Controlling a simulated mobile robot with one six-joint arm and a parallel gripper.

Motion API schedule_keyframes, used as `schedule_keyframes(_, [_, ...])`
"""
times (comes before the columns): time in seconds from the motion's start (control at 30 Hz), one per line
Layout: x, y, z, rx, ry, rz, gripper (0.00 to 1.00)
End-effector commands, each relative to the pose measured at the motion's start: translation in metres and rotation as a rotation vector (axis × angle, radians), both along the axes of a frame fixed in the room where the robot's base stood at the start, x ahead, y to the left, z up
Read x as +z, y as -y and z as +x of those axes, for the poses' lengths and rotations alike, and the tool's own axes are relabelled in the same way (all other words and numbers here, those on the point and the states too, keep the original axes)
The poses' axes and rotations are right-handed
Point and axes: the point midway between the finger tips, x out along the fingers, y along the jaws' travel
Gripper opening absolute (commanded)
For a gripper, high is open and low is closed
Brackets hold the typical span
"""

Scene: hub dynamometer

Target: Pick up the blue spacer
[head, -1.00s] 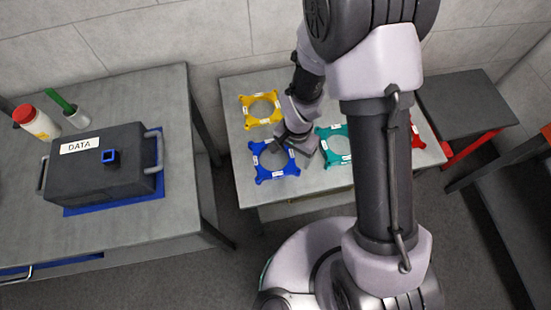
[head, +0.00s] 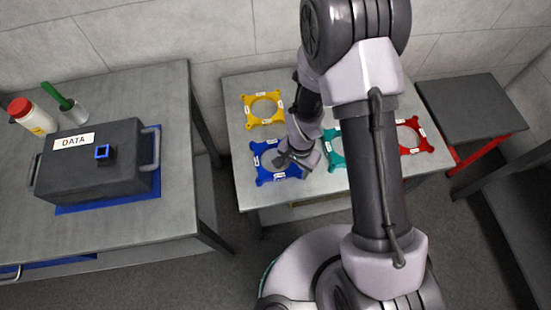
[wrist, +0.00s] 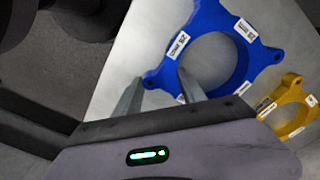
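The blue spacer (head: 263,148), a flat ring with corner lugs and white labels, lies on the grey table. It fills the upper middle of the wrist view (wrist: 205,28). My gripper (head: 283,164) is over the right part of the ring and hides some of it in the head view. In the wrist view my gripper (wrist: 159,84) is open, its two fingers apart. One fingertip shows beside the ring's outer edge, the other over the ring's opening. I cannot tell whether either touches the ring.
A yellow spacer (head: 251,103) lies behind the blue one. A teal spacer (head: 336,158), partly hidden by my arm, and a red spacer (head: 424,144) lie to the right. A dark DATA case (head: 97,170) stands on the left table, with a gap between the tables.

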Motion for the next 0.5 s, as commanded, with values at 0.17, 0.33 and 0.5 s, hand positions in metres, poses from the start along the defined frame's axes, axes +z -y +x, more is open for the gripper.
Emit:
schedule_keyframes(0.17, [0.000,0.000,0.000,0.000,0.000,0.000,0.00])
schedule_keyframes(0.33, [0.000,0.000,0.000,0.000,0.000,0.000,0.00])
schedule_keyframes(0.5, [0.014,0.000,0.001,-0.001,0.002,0.001,0.00])
